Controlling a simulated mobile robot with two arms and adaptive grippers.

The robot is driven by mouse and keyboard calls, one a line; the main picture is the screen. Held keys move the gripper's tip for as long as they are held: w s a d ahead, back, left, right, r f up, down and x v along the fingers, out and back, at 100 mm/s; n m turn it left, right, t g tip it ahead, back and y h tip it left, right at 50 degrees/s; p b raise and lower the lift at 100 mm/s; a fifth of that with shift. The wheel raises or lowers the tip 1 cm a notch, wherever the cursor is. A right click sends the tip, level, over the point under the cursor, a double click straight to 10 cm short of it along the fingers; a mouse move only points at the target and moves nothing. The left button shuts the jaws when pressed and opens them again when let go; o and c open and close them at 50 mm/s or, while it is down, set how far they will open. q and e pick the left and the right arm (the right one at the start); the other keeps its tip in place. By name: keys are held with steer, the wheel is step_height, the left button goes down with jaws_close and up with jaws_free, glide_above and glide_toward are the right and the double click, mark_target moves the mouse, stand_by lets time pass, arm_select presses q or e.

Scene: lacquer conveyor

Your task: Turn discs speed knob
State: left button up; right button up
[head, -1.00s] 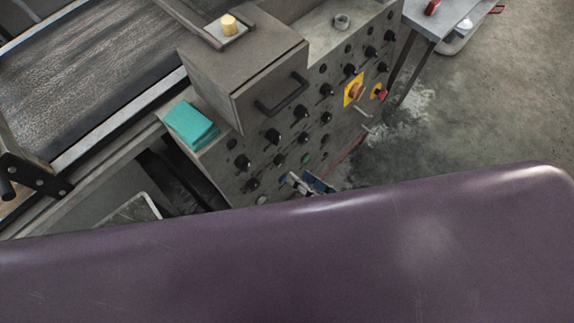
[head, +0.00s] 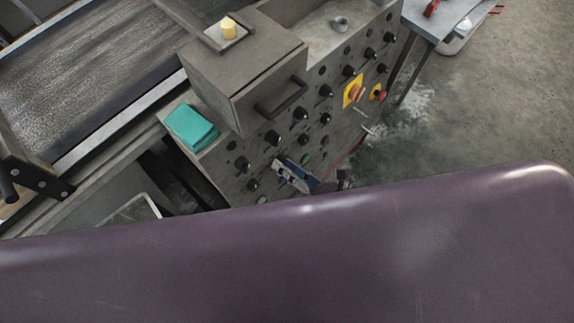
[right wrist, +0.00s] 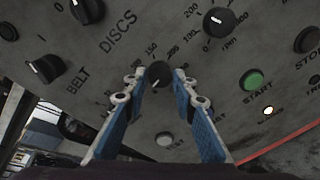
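The control panel (head: 315,125) carries rows of black knobs. In the right wrist view a round black knob (right wrist: 159,75) with a numbered dial lies between my right gripper's fingertips. The printed word DISCS (right wrist: 118,33) is up and left of it, and BELT (right wrist: 78,80) is to its left. My right gripper (right wrist: 162,82), with blue finger pads, is open, one finger on each side of the knob; I see gaps and no clear contact. In the head view the right gripper (head: 287,174) is at the panel's lower part. My left gripper is not in view.
Other knobs (right wrist: 218,22) and a green START button (right wrist: 253,79) are close to the fingers. The panel also has a yellow-backed switch (head: 353,92) and a red button (head: 379,94). A teal box (head: 191,127) sits beside the grey cabinet. Open floor lies to the right.

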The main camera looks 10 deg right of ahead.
jaws_close()
steer(key=shift+m, duration=0.4)
steer(key=shift+d+f+m+t+y+p, duration=0.15)
steer(key=shift+m+t+p, duration=0.2)
steer(key=shift+m, duration=5.15)
steer(key=shift+a+m+t+y+p, duration=0.1)
steer(key=shift+m+t+y+p, duration=0.2)
steer(key=shift+m, duration=5.2)
steer(key=shift+d+f+m+t+y+p, duration=0.1)
steer(key=shift+m+t+p, duration=0.3)
steer(key=shift+m, duration=5.1)
